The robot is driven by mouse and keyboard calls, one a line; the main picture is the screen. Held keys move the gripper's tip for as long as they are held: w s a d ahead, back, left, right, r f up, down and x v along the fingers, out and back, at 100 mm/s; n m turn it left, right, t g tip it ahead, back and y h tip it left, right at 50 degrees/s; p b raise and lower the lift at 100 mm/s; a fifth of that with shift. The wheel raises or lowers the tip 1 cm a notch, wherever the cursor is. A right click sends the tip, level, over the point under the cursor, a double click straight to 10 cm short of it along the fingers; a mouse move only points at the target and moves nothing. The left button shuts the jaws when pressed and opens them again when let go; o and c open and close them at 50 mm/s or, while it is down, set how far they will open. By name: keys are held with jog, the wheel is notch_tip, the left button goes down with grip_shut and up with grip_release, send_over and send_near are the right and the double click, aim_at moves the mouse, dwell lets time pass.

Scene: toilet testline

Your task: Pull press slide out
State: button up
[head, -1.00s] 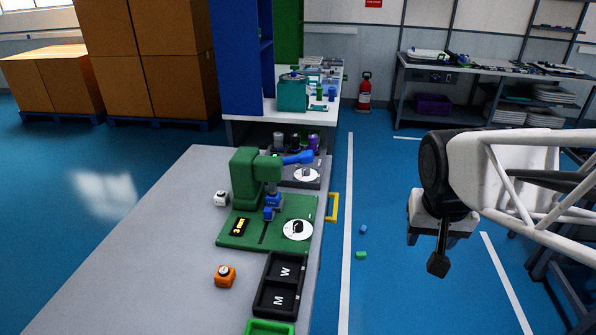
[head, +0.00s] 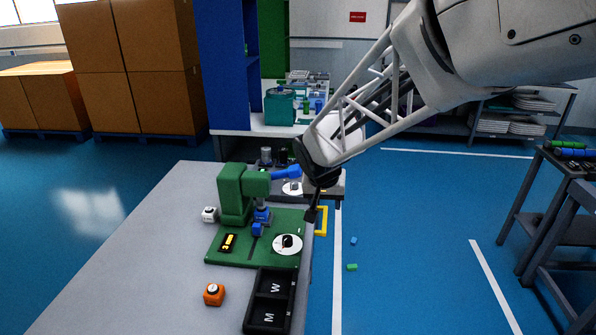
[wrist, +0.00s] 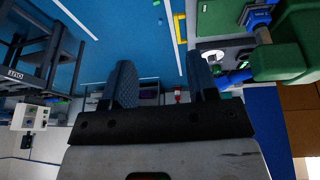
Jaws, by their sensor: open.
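The green press (head: 235,194) stands on a green base plate (head: 226,254) on the grey bench. The plate carries a white disc (head: 285,249) and a dark slot. A yellow handle (head: 320,228) juts out at the plate's right side, over the bench edge; it also shows in the wrist view (wrist: 181,30). Which part is the slide cannot be told for sure. My gripper (head: 313,212) hangs beside the handle, overlapping its upper left part in the head view. In the wrist view the gripper (wrist: 160,78) is open with nothing between its fingers.
An orange button box (head: 214,295) and a black two-bin tray (head: 270,302) sit on the bench's near part. A white box (head: 209,215) stands left of the press. A blue block (head: 354,240) and a green block (head: 352,267) lie on the floor.

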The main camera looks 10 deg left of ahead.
jog(key=w+a+f, duration=0.6)
jog(key=a+f, duration=0.1)
jog(key=a, duration=0.4)
send_near(256, 225)
jog(key=f, duration=0.2)
jog(key=shift+w+d+f+y, duration=0.2)
jog(key=shift+d+f+y, duration=0.15)
jog(key=shift+y, duration=0.05)
jog(key=shift+t, duration=0.3)
jog(key=shift+x, duration=3.85)
grip_shut()
